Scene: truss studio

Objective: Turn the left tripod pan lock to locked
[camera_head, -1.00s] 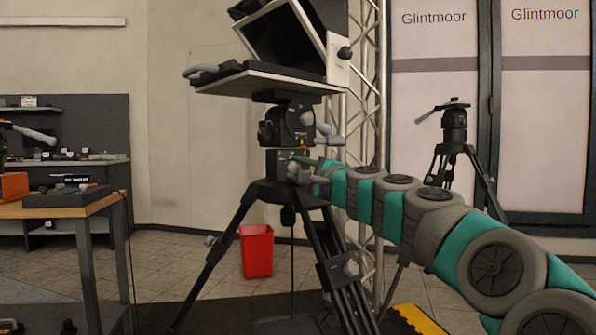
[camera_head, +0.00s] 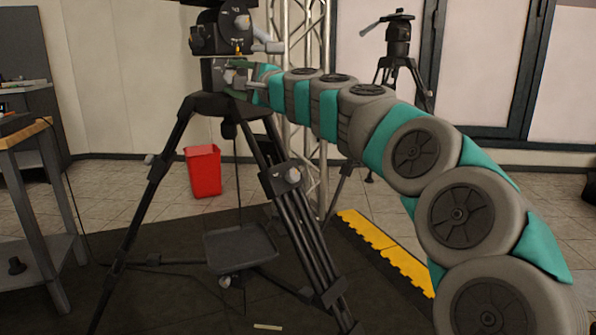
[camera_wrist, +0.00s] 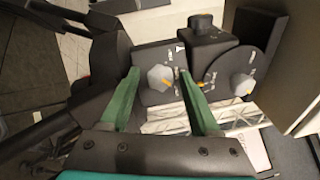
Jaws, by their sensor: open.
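The left tripod (camera_head: 157,182) stands on a dark mat with its black head (camera_head: 208,42) at the top of the head view. In the wrist view a grey knob with a yellow-orange mark (camera_wrist: 160,78), apparently the pan lock, sits on the dark housing. My gripper (camera_wrist: 159,73) is open, its two green fingers on either side of this knob. I cannot tell whether they touch it. In the head view my gripper (camera_head: 238,80) is partly hidden at the tripod head.
A metal truss (camera_head: 307,140) stands close behind the tripod. A red bin (camera_head: 203,172) is behind its legs. A second tripod (camera_head: 398,42) stands at the back right. A workbench (camera_head: 30,130) is at the left edge. Yellow edging (camera_head: 385,250) lies on the floor beneath my arm.

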